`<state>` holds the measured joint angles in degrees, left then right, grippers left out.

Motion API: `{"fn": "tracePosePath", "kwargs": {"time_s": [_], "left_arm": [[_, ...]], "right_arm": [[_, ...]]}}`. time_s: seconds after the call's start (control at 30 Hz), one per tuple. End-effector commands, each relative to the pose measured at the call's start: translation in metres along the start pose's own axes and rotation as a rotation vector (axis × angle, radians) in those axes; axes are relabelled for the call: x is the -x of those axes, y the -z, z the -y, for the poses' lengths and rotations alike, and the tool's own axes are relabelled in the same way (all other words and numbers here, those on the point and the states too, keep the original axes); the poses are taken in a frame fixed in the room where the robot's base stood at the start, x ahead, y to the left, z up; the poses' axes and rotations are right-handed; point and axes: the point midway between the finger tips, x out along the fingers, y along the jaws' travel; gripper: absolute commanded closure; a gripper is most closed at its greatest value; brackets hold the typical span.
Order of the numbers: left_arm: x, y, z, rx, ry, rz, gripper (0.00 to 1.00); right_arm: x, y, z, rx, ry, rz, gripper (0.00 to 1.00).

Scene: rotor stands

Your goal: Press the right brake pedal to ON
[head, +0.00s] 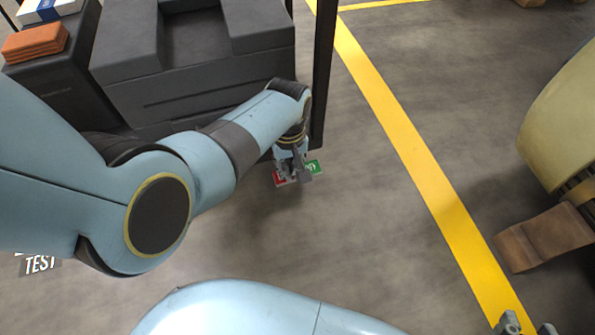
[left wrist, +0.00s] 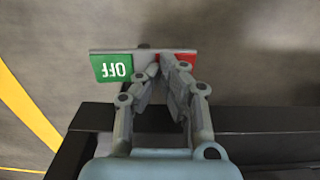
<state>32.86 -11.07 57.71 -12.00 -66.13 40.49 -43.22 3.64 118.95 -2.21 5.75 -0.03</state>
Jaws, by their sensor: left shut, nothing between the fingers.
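A small pedal plate with a red part (head: 279,178) and a green part (head: 313,167) is low near the floor, by the foot of a dark post.
A dark grey machine body (head: 200,75) stands behind my left arm, with a black post (head: 322,75) at its right side. An orange stack (head: 35,41) lies on a dark box. A yellow floor line (head: 400,130) crosses clear floor. A brown block (head: 543,238) is at the right.

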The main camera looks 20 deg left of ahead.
Motion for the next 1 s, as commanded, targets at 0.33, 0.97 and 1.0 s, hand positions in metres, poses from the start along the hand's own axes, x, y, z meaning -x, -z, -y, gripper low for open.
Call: {"fn": "tracePosePath", "kwargs": {"time_s": [0.33, 0.97, 1.0], "left_arm": [[0.011, 0.001, -0.001, 0.000, -0.002, -0.003, 1.00], [0.060, 0.001, -0.001, 0.000, -0.002, -0.003, 1.00], [0.064, 0.002, -0.001, 0.000, -0.002, -0.003, 1.00]], "right_arm": [[0.003, 0.011, -0.001, 0.001, -0.001, -0.014, 0.60], [0.018, 0.065, -0.005, 0.003, -0.007, -0.081, 0.60], [0.019, 0.069, -0.005, 0.003, -0.008, -0.085, 0.60]]}}
